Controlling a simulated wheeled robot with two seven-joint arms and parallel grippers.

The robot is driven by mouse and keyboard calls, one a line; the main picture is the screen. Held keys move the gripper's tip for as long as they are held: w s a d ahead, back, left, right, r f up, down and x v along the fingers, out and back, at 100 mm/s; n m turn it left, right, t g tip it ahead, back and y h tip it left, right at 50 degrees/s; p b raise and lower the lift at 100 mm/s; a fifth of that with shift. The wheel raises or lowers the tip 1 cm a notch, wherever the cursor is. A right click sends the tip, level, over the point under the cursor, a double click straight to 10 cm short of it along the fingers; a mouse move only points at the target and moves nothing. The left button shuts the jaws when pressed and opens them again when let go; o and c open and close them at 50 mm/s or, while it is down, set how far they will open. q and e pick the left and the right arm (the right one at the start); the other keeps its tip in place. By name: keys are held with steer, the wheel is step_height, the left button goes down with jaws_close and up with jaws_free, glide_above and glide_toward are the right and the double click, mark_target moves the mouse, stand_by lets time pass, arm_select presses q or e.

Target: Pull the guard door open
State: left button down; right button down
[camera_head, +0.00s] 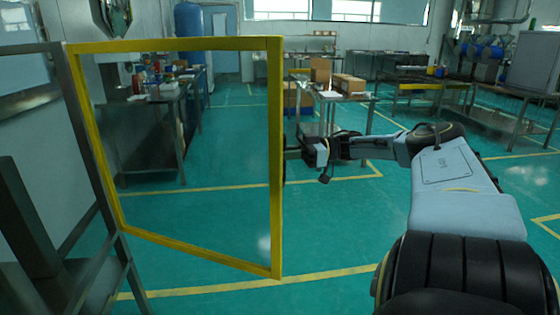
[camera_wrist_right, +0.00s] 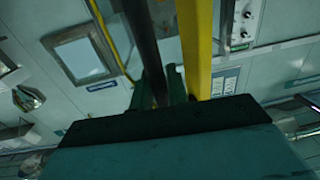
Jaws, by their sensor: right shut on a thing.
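The guard door (camera_head: 275,200) is a yellow frame with a clear pane, seen at the left in the head view. It stands swung out at an angle from the dark metal frame (camera_head: 95,165) on its left side. My right gripper (camera_head: 290,153) is at the door's free right edge, partly hidden behind the yellow upright. In the right wrist view, the fingers of my right gripper (camera_wrist_right: 166,88) are shut on a dark vertical bar, the door handle (camera_wrist_right: 142,40), beside the yellow door upright (camera_wrist_right: 196,45). My left gripper is not in view.
Green floor with yellow lines lies open around the door. A table with boxes (camera_head: 340,97) stands behind my right arm. A metal workbench (camera_head: 150,100) shows through the pane. More tables (camera_head: 430,84) stand at the back right.

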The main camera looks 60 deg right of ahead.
steer(key=shift+d, duration=0.1)
steer(key=c, duration=1.4)
jaws_free()
steer(key=shift+s, duration=0.15)
steer(key=shift+c, duration=0.2)
